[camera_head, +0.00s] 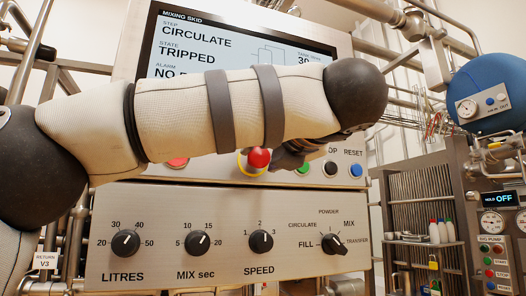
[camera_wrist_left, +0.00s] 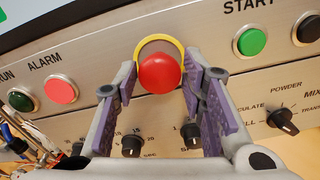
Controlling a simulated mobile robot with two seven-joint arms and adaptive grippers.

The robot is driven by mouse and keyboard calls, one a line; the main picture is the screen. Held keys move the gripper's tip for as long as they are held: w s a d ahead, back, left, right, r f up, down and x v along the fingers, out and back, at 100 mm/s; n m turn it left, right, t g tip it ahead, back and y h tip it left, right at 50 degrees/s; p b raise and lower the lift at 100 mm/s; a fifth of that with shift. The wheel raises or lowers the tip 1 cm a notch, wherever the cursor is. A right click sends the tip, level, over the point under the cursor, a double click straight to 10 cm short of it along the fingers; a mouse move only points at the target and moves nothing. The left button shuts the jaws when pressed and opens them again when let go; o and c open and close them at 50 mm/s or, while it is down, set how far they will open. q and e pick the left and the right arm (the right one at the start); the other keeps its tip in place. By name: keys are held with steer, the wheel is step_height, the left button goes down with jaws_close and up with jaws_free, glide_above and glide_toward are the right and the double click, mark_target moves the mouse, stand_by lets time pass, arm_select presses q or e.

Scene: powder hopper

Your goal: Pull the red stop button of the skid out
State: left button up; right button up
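The red stop button (camera_head: 259,157) is a round red mushroom head with a yellow ring behind it, on the skid's sloped panel. In the left wrist view the red button (camera_wrist_left: 159,74) sits between the fingertips of my left gripper (camera_wrist_left: 160,88). The fingers, with purple pads, are spread to either side of it, with small gaps showing. In the head view my left arm hides most of the left gripper (camera_head: 286,156), just right of the button. My right gripper is in neither view.
A green button (camera_head: 303,168), black button (camera_head: 330,168) and blue reset button (camera_head: 356,170) sit right of the stop button. A red alarm lamp (camera_wrist_left: 61,89) is to its left. Knobs (camera_head: 261,241) line the lower panel. The screen (camera_head: 180,48) reads TRIPPED.

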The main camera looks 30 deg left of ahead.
arm_select(q)
steer(key=shift+o, duration=1)
steer(key=v, duration=0.7)
steer(key=shift+s+d, duration=0.2)
steer(key=shift+s, duration=0.05)
